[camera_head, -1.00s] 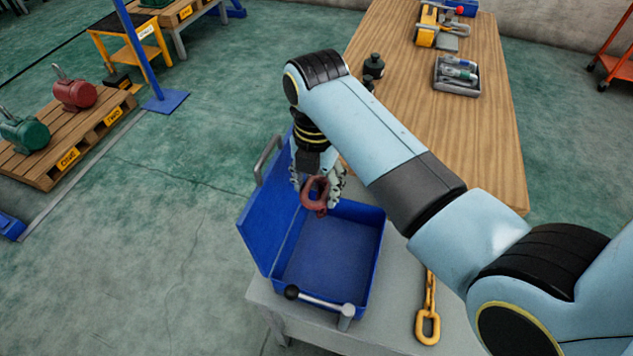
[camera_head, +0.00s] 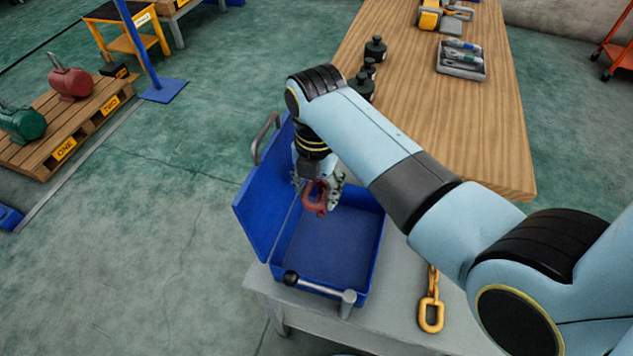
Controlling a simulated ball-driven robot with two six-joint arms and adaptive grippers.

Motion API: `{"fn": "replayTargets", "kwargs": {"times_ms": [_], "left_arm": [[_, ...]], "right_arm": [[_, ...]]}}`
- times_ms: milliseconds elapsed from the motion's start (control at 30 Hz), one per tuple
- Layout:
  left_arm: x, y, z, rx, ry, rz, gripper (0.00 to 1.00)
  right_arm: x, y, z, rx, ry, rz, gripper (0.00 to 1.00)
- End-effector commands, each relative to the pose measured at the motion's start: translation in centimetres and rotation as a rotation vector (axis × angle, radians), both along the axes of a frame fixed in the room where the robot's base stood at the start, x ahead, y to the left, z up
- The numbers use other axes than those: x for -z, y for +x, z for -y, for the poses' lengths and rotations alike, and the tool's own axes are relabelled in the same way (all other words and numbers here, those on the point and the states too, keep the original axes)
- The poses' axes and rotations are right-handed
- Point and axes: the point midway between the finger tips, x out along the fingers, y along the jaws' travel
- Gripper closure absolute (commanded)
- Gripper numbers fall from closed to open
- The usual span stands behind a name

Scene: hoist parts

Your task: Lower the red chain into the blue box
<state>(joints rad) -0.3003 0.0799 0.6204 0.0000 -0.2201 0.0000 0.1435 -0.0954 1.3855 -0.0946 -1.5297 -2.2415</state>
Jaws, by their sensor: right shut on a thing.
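The blue box (camera_head: 325,280) stands open on a grey table, its lid tilted up on the left side. My right gripper (camera_head: 320,193) is shut on the red chain (camera_head: 318,202) over the far part of the box. Only a short stretch of the chain shows, hanging just below the fingers; the rest is hidden by the gripper. I cannot tell whether it touches the box floor. The visible floor of the box is bare. My left gripper is not in view.
A yellow chain (camera_head: 431,308) lies on the grey table (camera_head: 385,325) right of the box. A lever with a black knob (camera_head: 291,278) is at the box's near side. A wooden table (camera_head: 450,120) with black bottles (camera_head: 375,48) and a tool tray (camera_head: 461,62) stands behind.

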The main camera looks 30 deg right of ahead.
Motion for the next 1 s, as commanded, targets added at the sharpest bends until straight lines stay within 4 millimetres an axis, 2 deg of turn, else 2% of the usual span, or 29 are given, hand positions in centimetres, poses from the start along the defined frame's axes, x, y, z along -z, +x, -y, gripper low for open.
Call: {"fn": "replayTargets", "kwargs": {"times_ms": [1000], "left_arm": [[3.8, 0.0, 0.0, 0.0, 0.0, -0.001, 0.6]], "right_arm": [[6.7, 0.1, 0.0, 0.001, 0.0, 0.002, 1.0]]}}
